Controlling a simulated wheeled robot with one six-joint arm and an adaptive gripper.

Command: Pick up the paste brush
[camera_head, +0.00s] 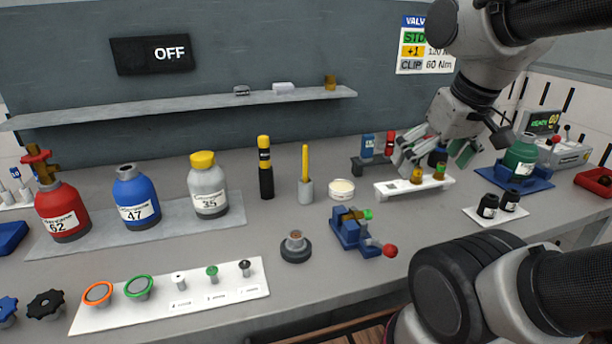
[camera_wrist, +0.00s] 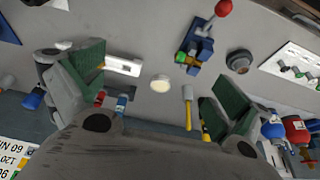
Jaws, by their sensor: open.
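The paste brush (camera_head: 305,161) appears to be the thin yellow handle standing upright in a small grey cup (camera_head: 306,192) on the bench, left of a round cream-topped tin (camera_head: 341,189). Its lower end is hidden in the cup. In the wrist view the yellow handle (camera_wrist: 189,118) and the grey cup (camera_wrist: 187,92) show near the right finger. My gripper (camera_head: 436,152) is open and empty, above the white block at the right, well to the right of the brush. In the wrist view its green-padded fingers (camera_wrist: 155,78) are spread wide.
A black-and-yellow cylinder (camera_head: 265,167) stands just left of the cup. A blue vise (camera_head: 353,230) with a red knob is in front of the tin. Gas bottles (camera_head: 208,185) stand at the left. A shelf (camera_head: 180,106) runs along the wall behind.

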